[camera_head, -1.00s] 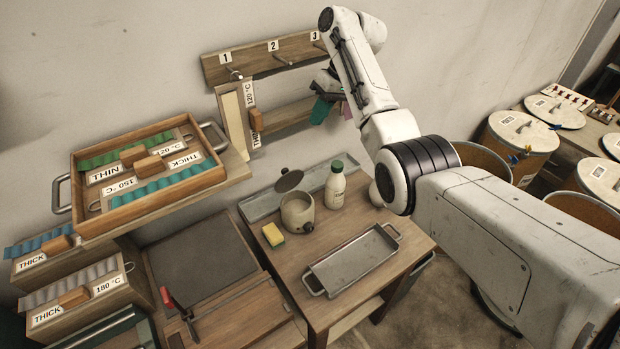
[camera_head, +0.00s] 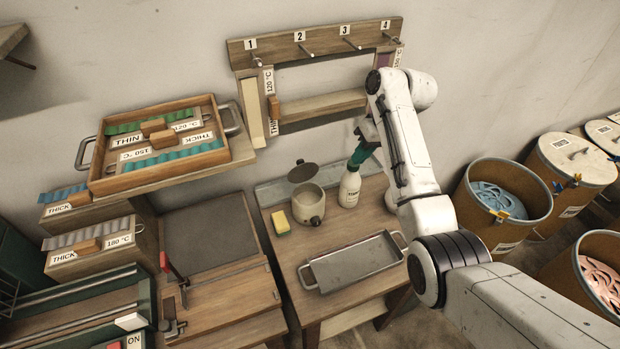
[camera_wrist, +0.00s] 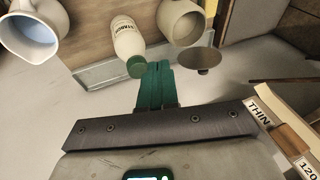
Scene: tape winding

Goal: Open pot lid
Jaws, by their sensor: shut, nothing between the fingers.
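The beige pot (camera_head: 308,204) stands on the wooden table, and its open rim shows. Its dark round lid (camera_head: 302,172) sits off the opening, at the pot's back edge toward the wall. In the wrist view the pot (camera_wrist: 181,22) is at top centre and the lid (camera_wrist: 196,61), with a small knob, is just below it. My gripper (camera_head: 359,156) is over the white bottle, right of the pot and lid. Its green fingers (camera_wrist: 157,84) are shut and empty, close to the bottle's cap; I cannot tell whether they touch it.
The white bottle (camera_wrist: 125,38) with a green cap stands right of the pot in the head view. A yellow sponge (camera_head: 282,222) lies left of the pot, and a metal tray (camera_head: 352,262) in front. A pitcher (camera_wrist: 34,30) shows in the wrist view. Numbered pegs (camera_head: 310,52) are on the wall.

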